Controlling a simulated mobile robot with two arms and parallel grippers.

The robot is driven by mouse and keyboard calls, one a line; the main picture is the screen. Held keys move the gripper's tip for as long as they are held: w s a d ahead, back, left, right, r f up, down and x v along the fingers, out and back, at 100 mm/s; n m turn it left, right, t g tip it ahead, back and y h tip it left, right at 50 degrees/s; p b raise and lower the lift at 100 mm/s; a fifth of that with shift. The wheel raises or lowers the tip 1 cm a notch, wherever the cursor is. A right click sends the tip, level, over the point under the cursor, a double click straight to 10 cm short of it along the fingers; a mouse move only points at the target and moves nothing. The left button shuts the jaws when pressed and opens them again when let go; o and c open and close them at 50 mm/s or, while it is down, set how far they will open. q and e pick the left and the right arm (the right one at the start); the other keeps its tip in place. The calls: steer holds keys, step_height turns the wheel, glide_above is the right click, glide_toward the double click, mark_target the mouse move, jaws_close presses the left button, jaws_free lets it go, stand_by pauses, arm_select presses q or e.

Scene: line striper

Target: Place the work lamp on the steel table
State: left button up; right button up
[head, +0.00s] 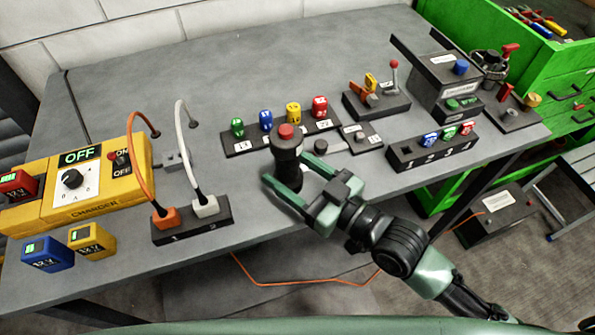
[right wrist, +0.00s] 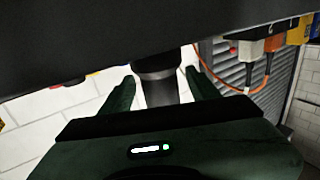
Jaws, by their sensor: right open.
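A dark upright cylinder with a red top, which I take to be the work lamp (head: 287,146), stands on the grey steel table (head: 215,85) near its front middle. My right gripper (head: 288,171) is open, with one finger on each side of the lamp's lower body. In the right wrist view the lamp (right wrist: 158,88) shows between the two spread fingers, with visible gaps at its sides. My left gripper is in neither view.
A yellow charger (head: 95,180) and a two-socket block (head: 193,222) with orange and white cables stand to the left. A rack of coloured batteries (head: 240,144) is just behind the lamp. Another numbered rack (head: 432,150) stands to the right. The table's back left is clear.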

steer(key=b+v, duration=0.1)
steer(key=v, duration=1.1)
steer(key=shift+r+b, duration=0.2)
steer(key=shift+b, duration=0.15)
